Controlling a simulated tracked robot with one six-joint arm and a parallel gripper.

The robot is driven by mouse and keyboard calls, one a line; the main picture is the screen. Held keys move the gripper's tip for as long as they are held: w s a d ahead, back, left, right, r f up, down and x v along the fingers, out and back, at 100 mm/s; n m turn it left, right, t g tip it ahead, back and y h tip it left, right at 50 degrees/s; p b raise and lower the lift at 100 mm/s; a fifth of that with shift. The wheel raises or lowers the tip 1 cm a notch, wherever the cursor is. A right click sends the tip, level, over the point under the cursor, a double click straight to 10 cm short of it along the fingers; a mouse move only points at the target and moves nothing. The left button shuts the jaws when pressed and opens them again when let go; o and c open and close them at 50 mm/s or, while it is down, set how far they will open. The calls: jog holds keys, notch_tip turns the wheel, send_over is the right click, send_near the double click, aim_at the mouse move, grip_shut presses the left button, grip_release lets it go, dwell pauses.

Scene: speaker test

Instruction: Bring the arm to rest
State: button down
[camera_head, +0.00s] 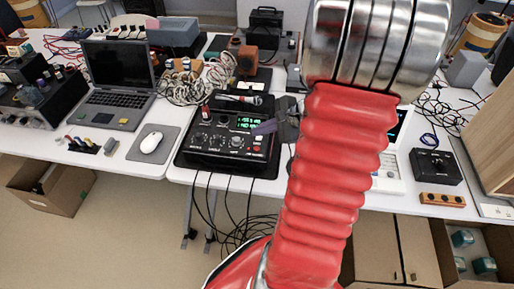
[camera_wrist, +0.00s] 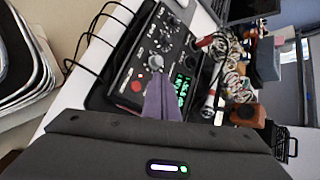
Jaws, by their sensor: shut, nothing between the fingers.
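My red, ribbed arm with its metal joint rises across the right half of the head view. My gripper (camera_head: 262,128) shows to the left of the arm as a small grey body with purple fingers. In the wrist view, the purple fingers of my gripper (camera_wrist: 160,84) are together with nothing between them. They appear in front of a black instrument (camera_head: 226,141) with knobs and a green display. This instrument also shows in the wrist view (camera_wrist: 150,60). I cannot tell the gap between fingertips and instrument. Part of the gripper is hidden behind the arm.
A laptop (camera_head: 116,94) and a white mouse (camera_head: 151,142) are on the white table (camera_head: 110,157) at left. Tangled cables (camera_head: 186,90) lie behind the instrument. A black box (camera_head: 436,166) sits at right. Cardboard boxes (camera_head: 52,187) stand on the floor.

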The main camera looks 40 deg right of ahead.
jog(key=shift+r, duration=0.7)
jog(key=s+a+r+n+g, duration=0.2)
jog(key=s+a+n+g, duration=0.4)
jog(key=a+n, duration=0.45)
jog(key=s+a+r+n+t+h, duration=0.3)
jog(key=a+r+n, duration=0.9)
jog(key=a, duration=0.5)
jog(key=shift+a+r+n, duration=0.15)
jog(key=shift+r+n, duration=0.2)
jog(key=shift+r, duration=0.1)
dwell(0.4)
